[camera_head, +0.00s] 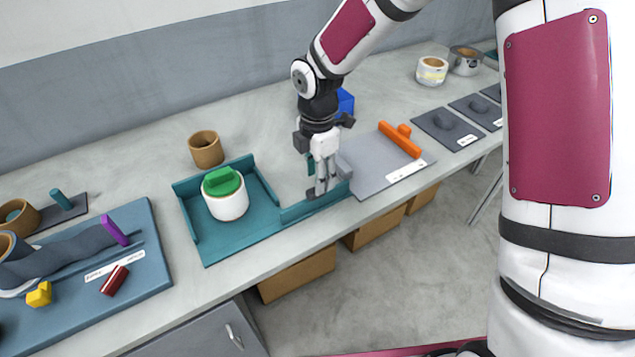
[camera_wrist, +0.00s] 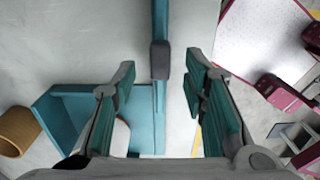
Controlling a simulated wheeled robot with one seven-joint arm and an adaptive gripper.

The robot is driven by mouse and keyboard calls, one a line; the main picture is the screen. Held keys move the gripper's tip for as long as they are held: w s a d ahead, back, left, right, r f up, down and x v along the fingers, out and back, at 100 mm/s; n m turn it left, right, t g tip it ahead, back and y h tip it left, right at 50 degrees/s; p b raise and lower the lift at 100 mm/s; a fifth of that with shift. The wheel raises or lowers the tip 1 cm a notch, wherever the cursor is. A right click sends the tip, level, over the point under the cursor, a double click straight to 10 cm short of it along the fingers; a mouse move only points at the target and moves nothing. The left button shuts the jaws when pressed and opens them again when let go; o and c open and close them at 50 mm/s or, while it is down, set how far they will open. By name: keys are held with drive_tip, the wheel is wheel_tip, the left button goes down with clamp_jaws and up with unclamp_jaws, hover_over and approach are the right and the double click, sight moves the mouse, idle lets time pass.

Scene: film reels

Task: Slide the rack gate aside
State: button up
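A teal gate bar (camera_head: 300,210) runs right from the front right corner of a teal rack tray (camera_head: 228,248), beside the table's front edge. In the wrist view the gate (camera_wrist: 160,20) crosses between my fingers and carries a dark grey block-like handle (camera_wrist: 160,60). My gripper (camera_head: 322,190) is over the gate near its right part. The wrist view shows my gripper (camera_wrist: 158,88) open, with a gap on each side of the gate. A white canister (camera_head: 230,206) with a green lid (camera_head: 221,181) stands in the tray. My gripper hides part of the gate.
A brown cup (camera_head: 206,150) stands behind the tray. A blue board (camera_head: 140,270) with a purple handle (camera_head: 115,230) is at left. Right of my gripper lie a grey board (camera_head: 365,165) with an orange bar (camera_head: 400,138). A blue object (camera_head: 345,101) stands behind my gripper.

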wheel_tip(320, 180, up, 8)
drive_tip(key=shift+r, duration=0.2)
idle(0.5)
drive_tip(key=s+d+r+m+t+h, duration=0.1)
drive_tip(key=s+d+r+m+t, duration=0.1)
drive_tip(key=s+d+r+m, duration=0.85)
drive_tip(key=s+d+r+m+t, duration=0.1)
drive_tip(key=s+d+r+m, duration=0.1)
drive_tip(key=s+m, duration=0.4)
drive_tip(key=s+d+r+m+t+y, duration=0.1)
drive_tip(key=s+d+r+m+t, duration=0.1)
drive_tip(key=s+m, duration=0.5)
drive_tip(key=shift+s+d+r, duration=0.25)
drive_tip(key=shift+s+r, duration=0.1)
drive_tip(key=shift+r, duration=0.3)
